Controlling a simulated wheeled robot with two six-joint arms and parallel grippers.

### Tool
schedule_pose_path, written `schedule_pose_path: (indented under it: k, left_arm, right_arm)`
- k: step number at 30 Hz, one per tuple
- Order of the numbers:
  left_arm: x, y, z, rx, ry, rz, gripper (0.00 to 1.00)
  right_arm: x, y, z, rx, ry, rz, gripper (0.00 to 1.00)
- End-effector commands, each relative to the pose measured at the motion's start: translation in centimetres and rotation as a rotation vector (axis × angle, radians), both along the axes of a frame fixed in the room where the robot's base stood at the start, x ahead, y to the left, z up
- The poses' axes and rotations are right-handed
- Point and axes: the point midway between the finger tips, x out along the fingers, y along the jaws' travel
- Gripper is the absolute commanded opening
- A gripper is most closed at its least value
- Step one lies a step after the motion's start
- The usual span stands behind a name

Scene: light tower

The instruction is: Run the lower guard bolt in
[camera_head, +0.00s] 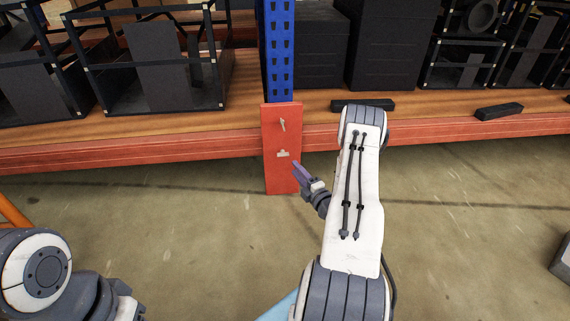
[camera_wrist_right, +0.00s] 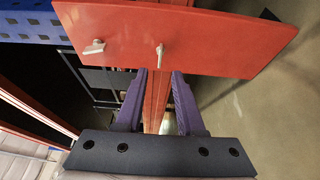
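The red guard plate (camera_head: 269,180) stands upright at the foot of the blue rack post. It also shows in the right wrist view (camera_wrist_right: 225,38). The upper guard bolt (camera_head: 282,125) has its pale handle near vertical. The lower guard bolt (camera_head: 283,154) has its pale handle lying across the plate. In the right wrist view the upper bolt (camera_wrist_right: 95,47) is left and the lower bolt (camera_wrist_right: 160,55) is ahead of the gap between my fingers. My right gripper (camera_head: 296,165) has purple fingers, apart and empty (camera_wrist_right: 160,73), just short of the lower bolt. My left gripper is out of view.
The blue post (camera_head: 280,50) rises above the plate. An orange rack beam (camera_head: 130,150) runs to both sides, under a wooden shelf with black frames (camera_head: 150,75) and black boxes (camera_head: 385,45). A black bar (camera_head: 499,111) lies on the shelf at right.

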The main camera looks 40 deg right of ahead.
Motion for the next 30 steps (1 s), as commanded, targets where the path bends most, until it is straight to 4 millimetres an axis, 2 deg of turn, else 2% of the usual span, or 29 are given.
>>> schedule_pose_path:
  k: [1,3,12,18,25,26,28,30]
  left_arm:
    - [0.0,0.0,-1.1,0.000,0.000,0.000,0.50]
    - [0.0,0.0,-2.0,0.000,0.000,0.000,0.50]
    - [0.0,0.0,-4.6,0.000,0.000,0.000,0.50]
    - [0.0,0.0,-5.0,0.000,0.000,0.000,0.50]
    - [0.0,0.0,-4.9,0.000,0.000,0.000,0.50]
    - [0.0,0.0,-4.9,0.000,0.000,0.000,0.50]
    - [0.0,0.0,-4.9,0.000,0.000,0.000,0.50]
    - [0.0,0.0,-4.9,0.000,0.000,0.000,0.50]
  right_arm:
    - [1.1,0.0,-0.4,-0.004,-0.002,0.005,0.38]
    - [2.5,-0.2,-0.5,-0.004,-0.001,0.005,0.38]
    - [7.2,-1.0,-0.3,-0.001,0.000,0.003,0.38]
    - [8.3,-1.2,-0.1,0.002,0.002,0.001,0.38]
    - [8.3,-1.3,0.0,0.002,0.003,0.000,0.38]
    - [8.3,-1.2,0.0,0.003,0.002,0.000,0.30]
    - [8.3,-1.3,0.0,0.002,0.003,0.000,0.03]
    - [8.3,-1.2,0.0,0.003,0.002,0.000,0.00]
